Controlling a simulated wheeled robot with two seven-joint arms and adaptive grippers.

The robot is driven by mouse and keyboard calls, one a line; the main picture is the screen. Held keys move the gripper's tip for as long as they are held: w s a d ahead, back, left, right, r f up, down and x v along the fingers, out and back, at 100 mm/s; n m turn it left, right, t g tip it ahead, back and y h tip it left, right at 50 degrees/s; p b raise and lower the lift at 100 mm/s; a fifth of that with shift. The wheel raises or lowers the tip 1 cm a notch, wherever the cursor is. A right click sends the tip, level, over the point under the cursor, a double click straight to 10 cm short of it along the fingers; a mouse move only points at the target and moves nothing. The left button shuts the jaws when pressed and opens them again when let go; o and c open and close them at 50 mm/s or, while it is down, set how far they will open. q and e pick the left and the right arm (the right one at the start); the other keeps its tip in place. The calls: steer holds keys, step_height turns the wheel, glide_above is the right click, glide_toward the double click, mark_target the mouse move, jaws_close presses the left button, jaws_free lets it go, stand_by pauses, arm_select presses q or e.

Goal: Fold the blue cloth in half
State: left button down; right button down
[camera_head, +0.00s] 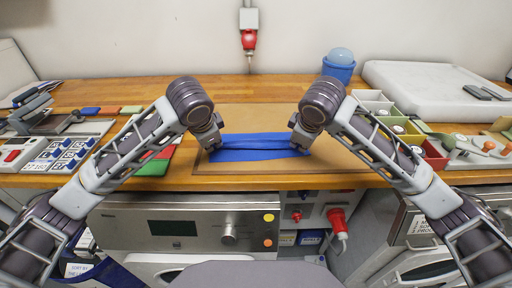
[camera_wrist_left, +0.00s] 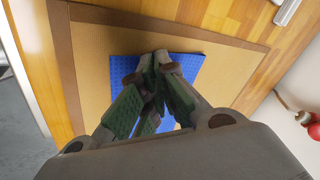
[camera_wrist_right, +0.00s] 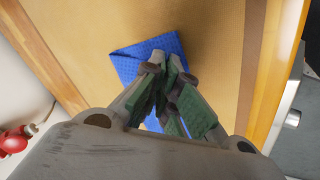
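The blue cloth (camera_head: 250,154) lies on a tan mat (camera_head: 320,163) on the wooden worktop, with a raised ridge running across it between my grippers. My left gripper (camera_head: 214,147) is at the cloth's left end and my right gripper (camera_head: 300,149) at its right end. In the left wrist view, the fingers (camera_wrist_left: 156,66) are closed together over the cloth (camera_wrist_left: 187,64). In the right wrist view, the fingers (camera_wrist_right: 164,66) are likewise closed at the cloth (camera_wrist_right: 135,62). Both appear to pinch its edge; the pinched cloth itself is mostly hidden by the fingers.
A blue cup (camera_head: 339,68) with a pale ball stands behind my right arm. Bins (camera_head: 378,104) and a white tray (camera_head: 430,85) are at right. Colored pieces (camera_head: 157,163) and a label board (camera_head: 66,154) are at left. The mat behind the cloth is clear.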

arm_select(q)
steer(key=shift+s+f, duration=0.1)
steer(key=shift+f, duration=0.1)
arm_select(e)
steer(key=shift+s+f, duration=0.1)
steer(key=shift+f, duration=0.1)
arm_select(q)
steer(key=c, duration=2.2)
jaws_free()
arm_select(e)
steer(key=c, duration=2.1)
jaws_free()
arm_select(q)
steer(key=o, duration=0.8)
arm_select(e)
steer(key=o, duration=0.7)
arm_select(q)
steer(key=shift+o, duration=0.2)
steer(key=shift+r, duration=0.1)
arm_select(e)
steer(key=shift+o, duration=0.2)
steer(key=shift+r, duration=0.1)
